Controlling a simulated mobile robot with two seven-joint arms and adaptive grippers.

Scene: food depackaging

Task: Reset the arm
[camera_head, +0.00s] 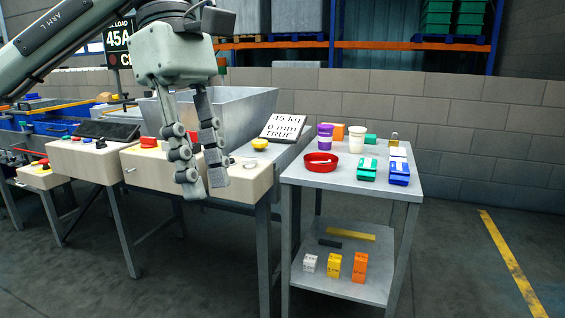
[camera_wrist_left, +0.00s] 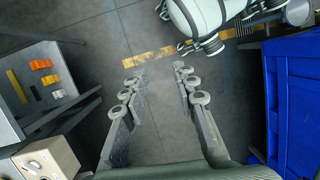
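My left gripper (camera_head: 205,187) hangs from its raised arm at the upper left of the head view, fingers pointing down. It appears in front of the beige control boxes and the metal hopper. In the left wrist view the two fingers of the left gripper (camera_wrist_left: 157,75) stand apart with only floor between them, so it is open and empty. The head view does not show my right gripper.
A grey two-level table (camera_head: 300,178) stands right of centre.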

